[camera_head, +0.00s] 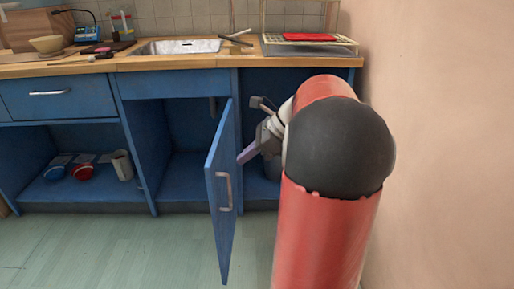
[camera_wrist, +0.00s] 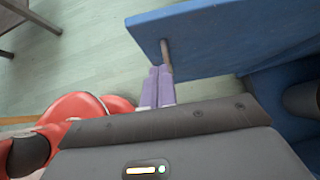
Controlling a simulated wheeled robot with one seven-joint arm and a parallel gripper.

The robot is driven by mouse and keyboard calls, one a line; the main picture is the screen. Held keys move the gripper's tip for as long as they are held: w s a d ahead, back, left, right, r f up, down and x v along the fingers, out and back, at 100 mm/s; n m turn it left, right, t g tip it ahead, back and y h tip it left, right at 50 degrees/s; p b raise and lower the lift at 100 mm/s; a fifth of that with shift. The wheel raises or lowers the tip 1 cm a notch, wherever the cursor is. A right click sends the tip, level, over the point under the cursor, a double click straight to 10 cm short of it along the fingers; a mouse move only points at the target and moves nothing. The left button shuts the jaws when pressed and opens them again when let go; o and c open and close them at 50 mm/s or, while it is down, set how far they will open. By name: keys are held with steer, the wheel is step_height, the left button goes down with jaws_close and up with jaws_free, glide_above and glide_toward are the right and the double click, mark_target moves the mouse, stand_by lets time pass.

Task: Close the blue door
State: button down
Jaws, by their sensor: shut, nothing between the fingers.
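The blue door (camera_head: 221,190) stands wide open below the sink, swung out over the floor, with a metal bar handle (camera_head: 224,191) on its face. In the wrist view the door (camera_wrist: 240,36) fills the upper right and its handle (camera_wrist: 166,58) is just beyond my fingertips. My gripper (camera_head: 246,153) is to the right of the door, near its face, in the head view. In the wrist view its purple fingers (camera_wrist: 158,78) are together and empty, with the tips close beside the handle. I cannot tell whether they touch it.
The open cabinet (camera_head: 185,172) is left of the door. A shelf at the left holds a red bowl (camera_head: 83,172) and a white container (camera_head: 122,165). The counter (camera_head: 118,66) with the sink (camera_head: 178,46) runs above. A pink wall (camera_head: 440,120) bounds the right. Floor (camera_head: 110,245) in front is clear.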

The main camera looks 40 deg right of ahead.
mark_target(214, 168)
steer(key=shift+w+a+f, duration=0.3)
steer(key=shift+w+a, duration=0.3)
steer(key=shift+a, duration=0.15)
steer(key=shift+w+a+f, duration=0.25)
steer(key=shift+w+a, duration=0.4)
steer(key=shift+a, duration=0.1)
steer(key=shift+w+a+f, duration=0.3)
steer(key=shift+w+a, duration=0.3)
steer(key=shift+a, duration=0.15)
steer(key=shift+a, duration=0.1)
